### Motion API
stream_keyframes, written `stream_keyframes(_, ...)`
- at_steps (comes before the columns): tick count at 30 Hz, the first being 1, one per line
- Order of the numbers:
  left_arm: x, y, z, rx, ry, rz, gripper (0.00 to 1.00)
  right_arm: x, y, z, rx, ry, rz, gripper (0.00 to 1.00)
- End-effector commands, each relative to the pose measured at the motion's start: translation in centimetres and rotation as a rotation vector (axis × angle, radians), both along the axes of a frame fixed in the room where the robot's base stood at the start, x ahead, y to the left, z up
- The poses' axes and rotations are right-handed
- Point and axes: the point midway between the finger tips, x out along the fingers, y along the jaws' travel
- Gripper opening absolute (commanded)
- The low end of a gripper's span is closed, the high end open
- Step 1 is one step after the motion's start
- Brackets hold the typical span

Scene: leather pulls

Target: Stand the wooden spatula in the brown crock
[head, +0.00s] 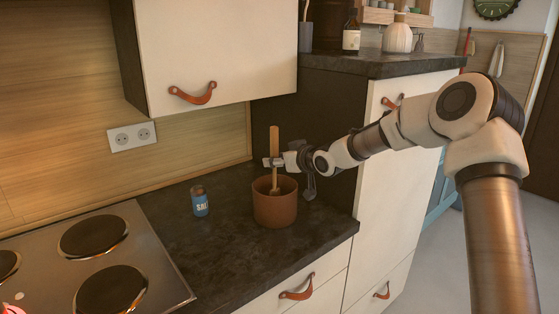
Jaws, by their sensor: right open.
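The brown crock (275,208) stands upright on the dark countertop, right of the hob. The wooden spatula (274,140) stands nearly upright in it, its lower end inside the crock and its handle rising above the rim. My right gripper (272,162) is at the spatula's handle just above the crock, coming in from the right. Its jaws are open, with the fingertips close beside the handle; whether they touch it is too small to tell. My left gripper is not in view.
A blue salt shaker (200,202) stands left of the crock. The hob (150,245) with round plates fills the lower left. A wall cabinet (215,50) hangs above, and a tall cabinet (385,190) stands at the right. Countertop in front of the crock is clear.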

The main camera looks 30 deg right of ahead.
Motion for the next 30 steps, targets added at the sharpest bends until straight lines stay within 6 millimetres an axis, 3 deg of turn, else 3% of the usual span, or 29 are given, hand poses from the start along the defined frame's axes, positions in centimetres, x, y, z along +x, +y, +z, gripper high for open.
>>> stream_keyframes(15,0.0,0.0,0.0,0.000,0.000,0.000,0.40,-6.2,-0.5,2.4,0.005,-0.003,-0.003,0.49)
stream_keyframes(30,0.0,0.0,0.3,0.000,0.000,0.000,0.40,-6.9,-0.5,2.8,0.001,0.000,0.000,0.49)
